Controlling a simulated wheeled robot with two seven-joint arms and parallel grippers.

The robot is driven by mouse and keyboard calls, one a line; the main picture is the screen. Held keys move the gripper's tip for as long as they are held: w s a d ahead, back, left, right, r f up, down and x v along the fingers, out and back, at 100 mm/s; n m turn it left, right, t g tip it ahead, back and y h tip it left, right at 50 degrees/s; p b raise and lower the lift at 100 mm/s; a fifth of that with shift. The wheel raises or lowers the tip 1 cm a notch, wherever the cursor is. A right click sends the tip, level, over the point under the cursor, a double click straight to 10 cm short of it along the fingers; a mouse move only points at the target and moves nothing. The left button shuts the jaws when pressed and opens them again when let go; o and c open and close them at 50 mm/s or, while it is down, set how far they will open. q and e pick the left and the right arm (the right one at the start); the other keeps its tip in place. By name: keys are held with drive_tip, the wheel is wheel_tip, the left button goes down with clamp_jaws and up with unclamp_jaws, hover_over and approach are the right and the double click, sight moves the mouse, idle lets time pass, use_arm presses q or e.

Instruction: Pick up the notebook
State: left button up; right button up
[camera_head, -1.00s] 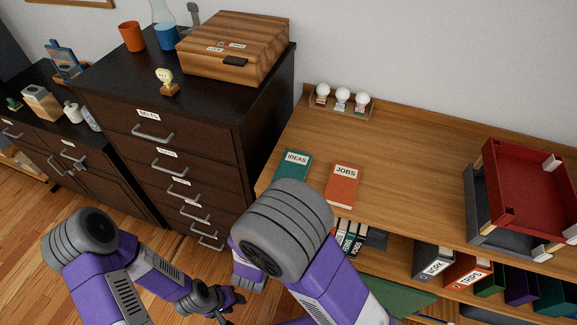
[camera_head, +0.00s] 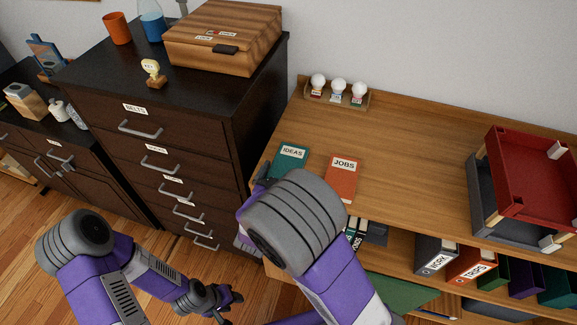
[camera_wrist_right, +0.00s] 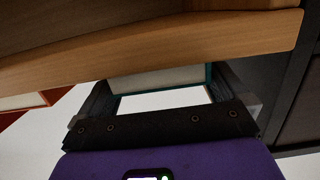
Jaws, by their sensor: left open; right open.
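Two notebooks lie flat at the left front of the wooden desk: a teal one labelled IDEAS (camera_head: 291,156) and an orange one labelled JOBS (camera_head: 342,179). My right gripper (camera_head: 262,174) is at the desk's front-left edge beside the teal notebook, mostly hidden behind my arm. In the right wrist view its open fingers (camera_wrist_right: 162,88) have the pale page edge of the teal notebook (camera_wrist_right: 158,80) in the gap between them; I cannot tell whether they touch it. My left gripper (camera_head: 222,300) hangs low over the floor, open and empty.
The desk edge (camera_wrist_right: 150,50) crosses the right wrist view close to the fingers. A dark drawer cabinet (camera_head: 200,130) stands left of the desk. Binders (camera_head: 434,256) fill the shelf below. Stacked trays (camera_head: 530,180) stand at right; the desk middle is clear.

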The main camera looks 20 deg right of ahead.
sight(286, 168)
drive_tip(key=x, duration=0.2)
drive_tip(key=shift+w+d, duration=0.1)
drive_tip(key=shift+w, duration=0.15)
drive_tip(key=c, duration=0.8)
wheel_tip(286, 168, up, 10)
drive_tip(key=p, duration=0.4)
